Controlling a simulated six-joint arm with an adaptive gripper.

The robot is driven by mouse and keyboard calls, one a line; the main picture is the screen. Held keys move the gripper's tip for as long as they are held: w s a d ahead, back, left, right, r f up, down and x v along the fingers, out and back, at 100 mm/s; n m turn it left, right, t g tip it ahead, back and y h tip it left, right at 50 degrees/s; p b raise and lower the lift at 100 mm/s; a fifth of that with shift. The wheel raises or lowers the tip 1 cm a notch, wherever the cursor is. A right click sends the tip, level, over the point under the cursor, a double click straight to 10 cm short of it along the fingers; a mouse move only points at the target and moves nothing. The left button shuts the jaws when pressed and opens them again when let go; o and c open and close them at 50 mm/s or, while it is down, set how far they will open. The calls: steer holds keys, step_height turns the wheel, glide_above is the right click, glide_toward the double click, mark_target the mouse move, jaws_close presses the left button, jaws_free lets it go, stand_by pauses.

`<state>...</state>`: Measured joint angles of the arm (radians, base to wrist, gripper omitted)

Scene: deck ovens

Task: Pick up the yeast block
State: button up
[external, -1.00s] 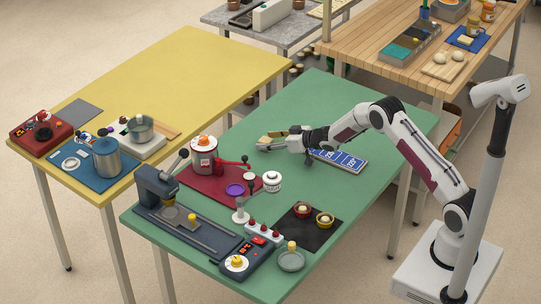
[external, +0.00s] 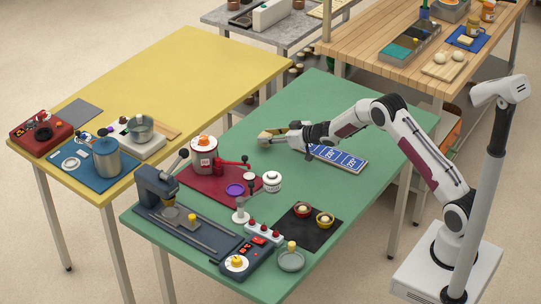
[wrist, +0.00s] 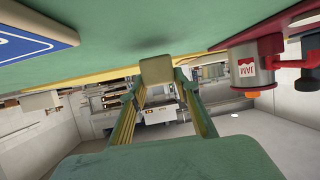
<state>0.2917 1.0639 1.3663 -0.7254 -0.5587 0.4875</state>
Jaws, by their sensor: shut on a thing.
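The yeast block is a small tan block (wrist: 156,70) between my fingertips in the wrist view. My gripper (wrist: 157,84) is shut on it, with a finger on each side. In the external view my gripper (external: 278,133) is over the far part of the green table, left of the blue panel. The block is small there and partly hidden by the fingers. It appears to be held a little above the table top.
A blue panel with white markings (external: 338,158) lies beneath my wrist. A jam pot (external: 203,157) stands on a red mat (external: 222,190) nearer the camera, with a red lever beside it. The green table (external: 375,120) is clear to the far right.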

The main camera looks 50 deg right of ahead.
steer(key=shift+r, duration=4)
